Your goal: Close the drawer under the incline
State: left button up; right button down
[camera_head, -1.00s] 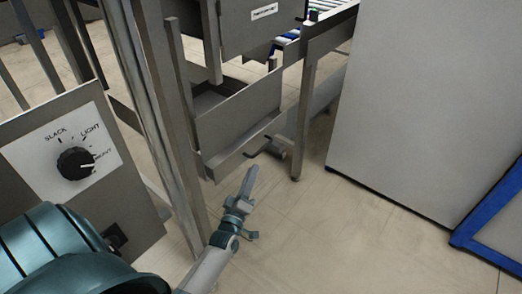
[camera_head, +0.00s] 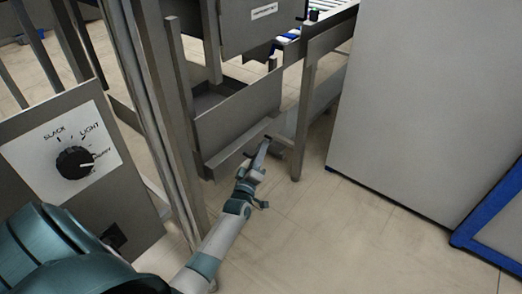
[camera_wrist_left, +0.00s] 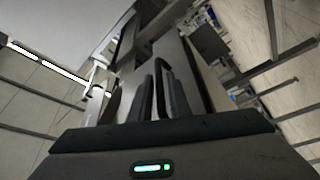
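The grey metal drawer (camera_head: 238,115) under the incline stands pulled out in the head view, its open top showing a dark inside. Its front has a lower ledge and a dark handle (camera_head: 246,155), partly hidden by my gripper. My left gripper (camera_head: 263,147) is at the drawer front, with its fingertips close to the handle; contact is unclear. In the left wrist view, its two dark fingers (camera_wrist_left: 159,98) stand a little apart, pointing at grey metal, with a dark bar between or beyond them. My right gripper is not in view.
A control panel (camera_head: 85,190) with a black knob (camera_head: 75,163) stands at left, beside a metal post (camera_head: 155,110). A large grey cabinet (camera_head: 420,90) is at right, near a blue-edged panel (camera_head: 490,235). The floor (camera_head: 330,235) between is clear.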

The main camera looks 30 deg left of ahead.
aim_at(248, 150)
pick_arm(q)
jog(key=shift+c, duration=0.7)
grip_shut()
jog(key=shift+a, duration=0.2)
jog(key=a+b, duration=0.1)
jog(key=a, duration=0.2)
jog(key=shift+w+a+f, duration=0.1)
jog(key=shift+a, duration=0.35)
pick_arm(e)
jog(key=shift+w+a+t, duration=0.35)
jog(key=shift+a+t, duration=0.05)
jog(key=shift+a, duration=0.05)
